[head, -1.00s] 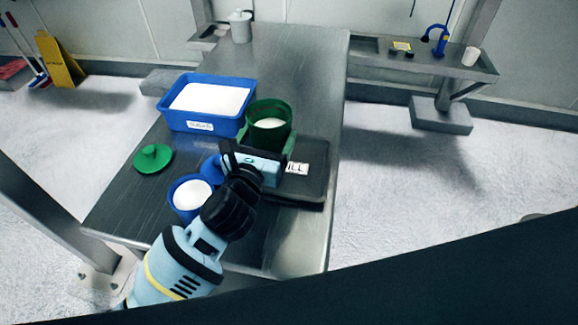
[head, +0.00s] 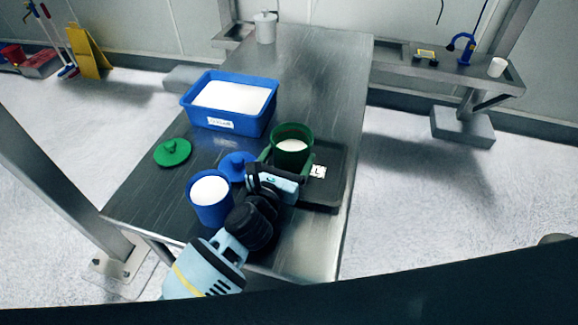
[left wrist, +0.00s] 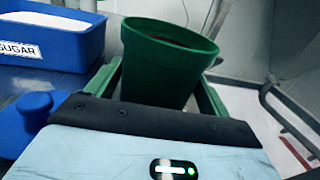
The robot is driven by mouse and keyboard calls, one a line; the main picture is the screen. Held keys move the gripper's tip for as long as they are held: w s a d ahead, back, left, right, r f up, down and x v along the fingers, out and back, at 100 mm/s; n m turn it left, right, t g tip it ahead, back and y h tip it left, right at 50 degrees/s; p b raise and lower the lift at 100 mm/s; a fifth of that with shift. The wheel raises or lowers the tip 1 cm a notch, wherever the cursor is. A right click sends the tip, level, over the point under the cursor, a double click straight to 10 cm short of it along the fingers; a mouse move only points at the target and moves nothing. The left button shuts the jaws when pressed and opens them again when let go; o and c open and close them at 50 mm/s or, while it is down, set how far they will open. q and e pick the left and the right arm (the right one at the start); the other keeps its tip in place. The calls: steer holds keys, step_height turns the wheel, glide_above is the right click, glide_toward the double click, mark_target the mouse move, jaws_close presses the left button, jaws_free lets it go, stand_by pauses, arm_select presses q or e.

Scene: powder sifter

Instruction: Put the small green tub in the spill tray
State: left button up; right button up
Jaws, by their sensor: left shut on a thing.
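The small green tub (head: 291,150), open and holding white powder, is between the fingers of my left gripper (head: 281,163). In the left wrist view the tub (left wrist: 165,65) leans to the right in the picture, its base hidden behind the gripper body. My left gripper is shut on it. The dark spill tray (head: 327,190) lies on the steel table at the right edge. The tub overlaps the tray's far left part in the head view; whether it touches the tray is hidden. My right gripper is not in view.
A blue sugar bin (head: 224,124) stands behind and left. A blue tub (head: 212,208) of white powder, a blue lid (head: 238,167) and a green lid (head: 173,153) sit left of the gripper.

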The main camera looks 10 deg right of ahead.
arm_select(q)
steer(key=shift+f+b, duration=0.3)
steer(key=shift+f, duration=1.3)
steer(key=shift+f, duration=0.2)
steer(key=o, duration=1.2)
steer(key=shift+c, duration=0.2)
steer(key=shift+r, duration=0.3)
steer(key=v, duration=1.1)
steer(key=shift+f, duration=0.25)
steer(key=shift+s+a+r, duration=0.15)
steer(key=shift+s+a, duration=0.15)
steer(key=shift+s, duration=0.2)
